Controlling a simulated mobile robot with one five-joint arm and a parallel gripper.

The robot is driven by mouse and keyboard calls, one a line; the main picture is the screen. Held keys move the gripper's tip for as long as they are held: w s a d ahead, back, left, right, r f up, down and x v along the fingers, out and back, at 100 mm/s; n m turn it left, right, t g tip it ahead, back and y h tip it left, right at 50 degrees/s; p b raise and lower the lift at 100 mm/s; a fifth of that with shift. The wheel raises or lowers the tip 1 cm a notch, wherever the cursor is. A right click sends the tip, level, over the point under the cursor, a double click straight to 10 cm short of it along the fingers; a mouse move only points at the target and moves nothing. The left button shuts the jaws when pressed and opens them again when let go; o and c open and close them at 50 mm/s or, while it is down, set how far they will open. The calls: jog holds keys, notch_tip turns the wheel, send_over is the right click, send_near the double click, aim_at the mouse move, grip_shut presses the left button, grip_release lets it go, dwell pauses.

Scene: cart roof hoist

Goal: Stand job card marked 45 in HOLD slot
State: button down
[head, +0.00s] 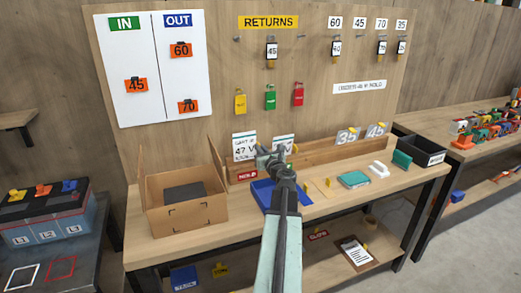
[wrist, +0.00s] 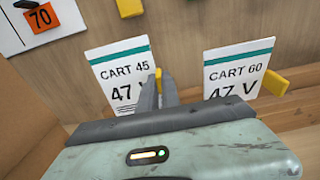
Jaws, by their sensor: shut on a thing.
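The job card marked CART 45 (wrist: 122,72) is white with a green stripe and stands nearly upright at left in the wrist view. In the head view the card (head: 243,147) is above the red HOLD label (head: 247,176) on the wooden rack. My gripper (wrist: 157,90) is shut on the yellow tab at the card's right edge; it also shows in the head view (head: 267,154). The card's lower edge is hidden by my gripper in the wrist view, so I cannot tell how deep it sits. A CART 60 card (wrist: 237,72) stands to the right.
An open cardboard box (head: 186,212) stands left of the rack. A blue tray (head: 264,196) lies in front of it. Cards marked 35 (head: 346,136) and 45 (head: 376,130) stand farther right. A teal block (head: 353,179) lies on the bench.

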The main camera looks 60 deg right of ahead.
jog(key=shift+f, duration=0.3)
dwell(0.4)
jog(key=shift+f+b, duration=1.5)
jog(key=shift+b, duration=0.05)
jog(key=c, duration=1)
grip_release()
jog(key=shift+v, duration=3.5)
jog(key=shift+a, duration=0.1)
